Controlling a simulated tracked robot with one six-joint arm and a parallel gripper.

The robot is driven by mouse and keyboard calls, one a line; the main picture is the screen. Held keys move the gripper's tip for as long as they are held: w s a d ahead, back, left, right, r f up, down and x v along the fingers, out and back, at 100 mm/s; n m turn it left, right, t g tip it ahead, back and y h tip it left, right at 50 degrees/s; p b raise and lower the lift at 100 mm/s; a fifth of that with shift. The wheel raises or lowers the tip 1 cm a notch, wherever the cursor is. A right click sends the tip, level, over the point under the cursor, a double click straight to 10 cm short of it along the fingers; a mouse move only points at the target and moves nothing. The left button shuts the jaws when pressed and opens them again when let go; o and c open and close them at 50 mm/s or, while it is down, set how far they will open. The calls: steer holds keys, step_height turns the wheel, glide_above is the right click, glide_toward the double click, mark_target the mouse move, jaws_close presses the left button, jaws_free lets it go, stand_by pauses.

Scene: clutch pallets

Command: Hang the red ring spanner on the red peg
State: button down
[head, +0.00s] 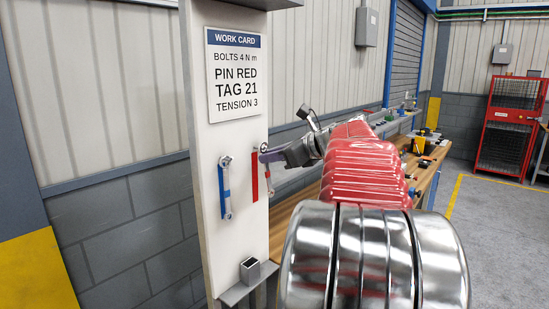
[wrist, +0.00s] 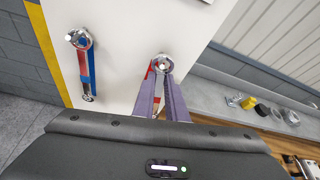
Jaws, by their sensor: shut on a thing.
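The red ring spanner (head: 268,173) hangs down beside the white board in the head view, with my gripper (head: 268,156) shut on it just below its ring. In the wrist view its ring (wrist: 162,64) shows just beyond the tips of my purple fingers (wrist: 161,85). A pale peg end (wrist: 163,66) seems to show inside the ring; how far the ring is over it I cannot tell. A red strip (head: 255,178) marks the board just left of the spanner. The fingers hide most of the handle in the wrist view.
A blue-banded spanner (head: 225,190) hangs on another peg to the left, also in the wrist view (wrist: 86,68). A work card (head: 235,75) is above. A small shelf with a square cup (head: 250,270) is below. A workbench (head: 430,170) stands right.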

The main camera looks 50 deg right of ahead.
steer(key=shift+x, duration=0.75)
steer(key=shift+a+f, duration=0.1)
steer(key=shift+f, duration=0.05)
steer(key=c, duration=1.7)
jaws_free()
steer(key=shift+s, duration=0.1)
steer(key=v, duration=1.3)
steer(key=shift+s, duration=0.25)
steer(key=shift+a, duration=0.1)
